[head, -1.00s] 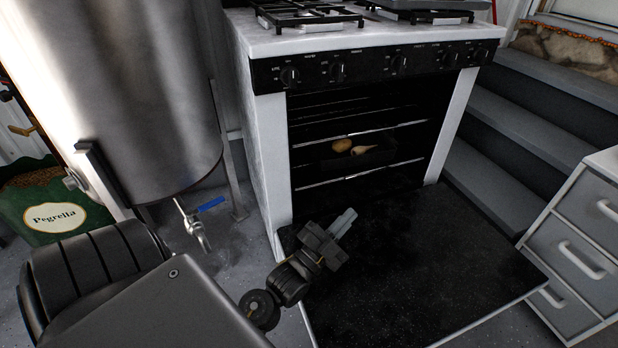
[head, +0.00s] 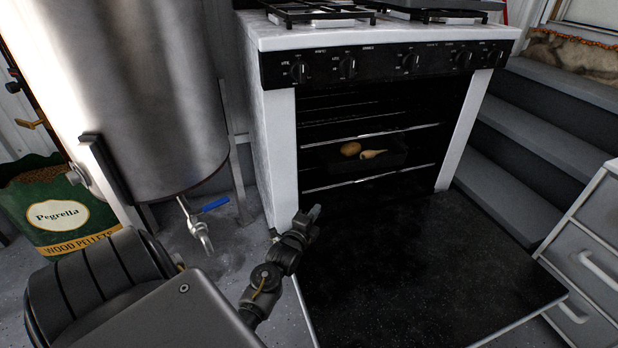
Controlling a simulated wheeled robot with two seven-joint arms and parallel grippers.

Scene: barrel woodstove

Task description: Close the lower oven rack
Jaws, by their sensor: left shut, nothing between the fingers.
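The oven (head: 280,150) stands ahead with its black door (head: 430,265) folded down flat toward me. Inside, the lower oven rack (head: 368,179) shows as a bright front bar, and it looks to sit within the oven cavity. An upper rack (head: 370,134) shows above it. A dark tray (head: 390,157) between the bars holds two pale, vegetable-like items (head: 360,151). My left gripper (head: 314,213) is shut and empty, near the left edge of the open door, below and left of the lower rack. My right gripper is not in view.
A large metal tank (head: 130,90) with a blue-handled tap (head: 203,215) stands left of the oven. A green pellet bag (head: 55,215) is at far left. Grey steps (head: 540,140) and a drawer unit (head: 595,250) stand at right. The space above the door is clear.

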